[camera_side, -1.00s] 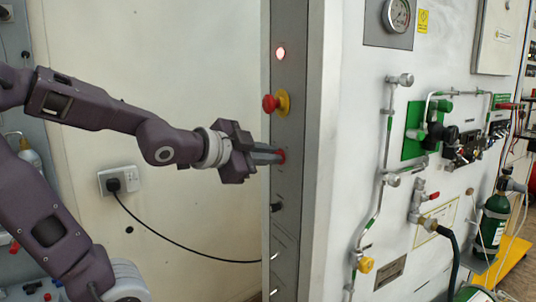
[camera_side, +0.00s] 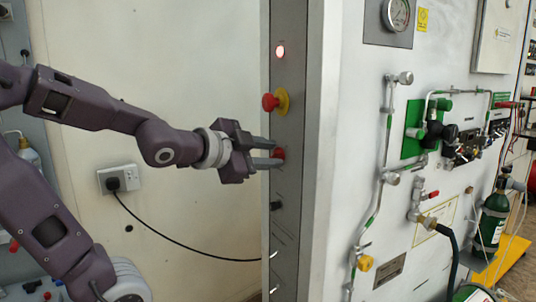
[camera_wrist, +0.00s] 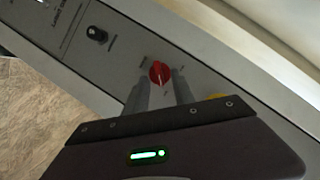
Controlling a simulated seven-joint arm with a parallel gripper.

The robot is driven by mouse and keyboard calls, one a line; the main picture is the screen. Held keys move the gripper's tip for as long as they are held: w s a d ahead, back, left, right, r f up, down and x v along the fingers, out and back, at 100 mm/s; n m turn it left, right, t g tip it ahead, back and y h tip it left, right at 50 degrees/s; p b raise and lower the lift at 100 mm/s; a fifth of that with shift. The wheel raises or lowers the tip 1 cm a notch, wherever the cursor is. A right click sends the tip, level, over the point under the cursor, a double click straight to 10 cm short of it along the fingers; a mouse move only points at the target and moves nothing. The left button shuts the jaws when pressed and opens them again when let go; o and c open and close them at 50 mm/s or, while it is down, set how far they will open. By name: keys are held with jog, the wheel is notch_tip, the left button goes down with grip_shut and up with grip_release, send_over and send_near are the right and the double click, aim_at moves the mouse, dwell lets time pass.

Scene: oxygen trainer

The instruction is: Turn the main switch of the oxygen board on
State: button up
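The main switch is a red rotary knob (camera_side: 279,153) on the narrow grey side panel (camera_side: 287,120) of the oxygen board. In the wrist view the red knob (camera_wrist: 159,73) shows a pale line on its face. My gripper (camera_side: 270,152) is open, its fingers apart above and below the knob in the side view. In the wrist view its fingertips (camera_wrist: 160,92) lie either side of the knob, with gaps visible. I cannot tell how far the tips reach past its face. A lamp (camera_side: 280,51) at the panel's top glows pinkish white.
A red emergency button on a yellow base (camera_side: 283,102) sits just above the knob. A small black knob (camera_side: 276,207) is below; it also shows in the wrist view (camera_wrist: 97,34). A wall socket with a black cable (camera_side: 119,181) is behind my arm. Pipes and valves fill the front board.

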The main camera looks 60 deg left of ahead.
jog(key=v, duration=0.7)
jog(key=s+d+f+n+g+h, duration=0.4)
jog(key=s+d+f+n+g, duration=0.2)
jog(key=s+d+f+g, duration=0.2)
jog(key=s+d+f, duration=0.2)
jog(key=d+f, duration=0.2)
jog(key=shift+s+f+g, duration=0.15)
jog(key=shift+f+g, duration=0.2)
jog(key=shift+g, duration=0.05)
